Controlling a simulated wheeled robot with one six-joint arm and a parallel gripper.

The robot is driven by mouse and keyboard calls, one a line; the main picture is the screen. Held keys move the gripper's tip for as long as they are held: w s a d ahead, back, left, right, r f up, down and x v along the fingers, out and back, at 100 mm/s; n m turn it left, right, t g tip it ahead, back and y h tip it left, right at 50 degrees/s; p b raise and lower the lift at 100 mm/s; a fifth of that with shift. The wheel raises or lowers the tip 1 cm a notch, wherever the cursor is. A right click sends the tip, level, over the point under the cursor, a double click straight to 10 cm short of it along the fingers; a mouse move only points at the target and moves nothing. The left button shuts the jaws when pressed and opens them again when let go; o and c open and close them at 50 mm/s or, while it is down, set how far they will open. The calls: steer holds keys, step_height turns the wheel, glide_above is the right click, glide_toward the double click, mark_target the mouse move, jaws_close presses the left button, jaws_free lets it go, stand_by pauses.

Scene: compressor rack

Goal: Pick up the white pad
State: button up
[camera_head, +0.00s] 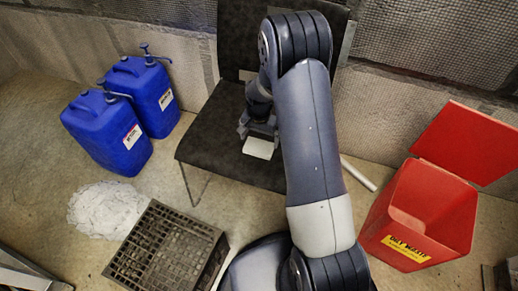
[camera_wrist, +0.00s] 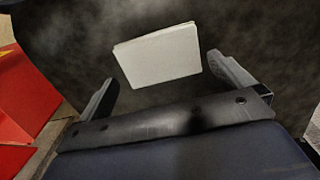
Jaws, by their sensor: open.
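The white pad (camera_head: 258,148) lies on the dark seat of a chair (camera_head: 212,128). It shows whole in the wrist view (camera_wrist: 158,54) as a pale, slightly tilted rectangular block on the dark seat. My gripper (camera_head: 258,130) is over the seat, right by the pad. In the wrist view my gripper (camera_wrist: 165,85) is open, with one finger at the left and one at the right. The pad lies ahead of and between the fingers. No contact shows, and the height of the fingers above the seat is hard to tell.
Two blue jugs (camera_head: 107,130) with pumps stand at the left. A white pile (camera_head: 103,210) and a dark grid crate (camera_head: 168,248) are on the floor at the front left. A red waste bin (camera_head: 425,215) with its lid open stands at the right. A white tube (camera_head: 358,173) lies near the chair.

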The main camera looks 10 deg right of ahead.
mark_target(259, 146)
step_height(259, 146, down, 3)
steer(key=shift+s+a+f, duration=0.1)
steer(key=shift+f, duration=0.05)
steer(key=c, duration=0.7)
step_height(259, 146, up, 10)
steer(key=shift+r+p, duration=0.1)
steer(key=shift+p, duration=0.9)
